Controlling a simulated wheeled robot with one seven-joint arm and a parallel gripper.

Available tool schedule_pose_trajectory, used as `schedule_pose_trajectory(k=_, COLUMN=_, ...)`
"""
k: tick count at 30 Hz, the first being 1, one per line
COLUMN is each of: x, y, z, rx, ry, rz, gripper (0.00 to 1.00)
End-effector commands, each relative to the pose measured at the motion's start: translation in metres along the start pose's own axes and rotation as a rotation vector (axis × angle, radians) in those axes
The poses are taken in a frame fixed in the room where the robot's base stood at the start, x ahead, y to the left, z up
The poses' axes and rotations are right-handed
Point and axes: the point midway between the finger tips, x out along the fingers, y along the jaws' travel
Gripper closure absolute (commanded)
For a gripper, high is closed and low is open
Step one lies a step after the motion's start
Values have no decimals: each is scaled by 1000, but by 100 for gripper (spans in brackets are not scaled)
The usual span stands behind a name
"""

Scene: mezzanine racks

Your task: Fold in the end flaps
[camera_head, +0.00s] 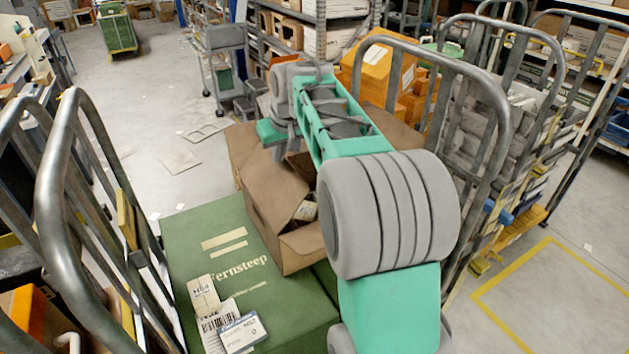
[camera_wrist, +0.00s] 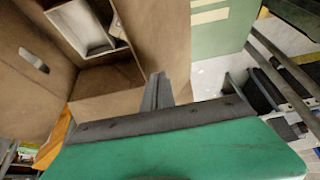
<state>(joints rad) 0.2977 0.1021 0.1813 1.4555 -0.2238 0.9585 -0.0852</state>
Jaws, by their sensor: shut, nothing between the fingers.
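An open brown cardboard box (camera_head: 262,222) stands on a green carton in the head view. One flap (camera_head: 278,186) slopes over the left part of its opening, and part of an item (camera_head: 306,211) shows inside. Flaps at the far side (camera_head: 240,146) stand outward. My arm hides much of the right side. My gripper (camera_head: 279,153) is shut and empty near the far left of the box. In the wrist view, its fingers (camera_wrist: 158,91) are together in front of a brown flap (camera_wrist: 155,35). A large panel with a slot (camera_wrist: 30,75) is at left; I cannot tell contact.
The green carton (camera_head: 185,240) carries labels on top. Metal cart rails (camera_head: 60,190) rise at left, and another rail (camera_head: 487,185) rises close by my arm at right. Orange boxes and shelving stand behind. Open floor (camera_head: 140,110) lies at the far left.

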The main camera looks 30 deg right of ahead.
Motion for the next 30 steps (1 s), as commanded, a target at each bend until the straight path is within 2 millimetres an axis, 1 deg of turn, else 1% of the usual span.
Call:
schedule_pose_trajectory(k=3, x=0, y=4, z=0, rx=0, ry=0, rz=0, gripper=100)
schedule_pose_trajectory(k=11, x=0, y=4, z=0, rx=0, ry=0, rz=0, gripper=100)
schedule_pose_trajectory(k=13, x=-3, y=4, z=-2, rx=0, ry=1, rz=0, gripper=100)
schedule_pose_trajectory(k=30, x=-63, y=4, z=-30, rx=-1, ry=1, rz=0, gripper=100)
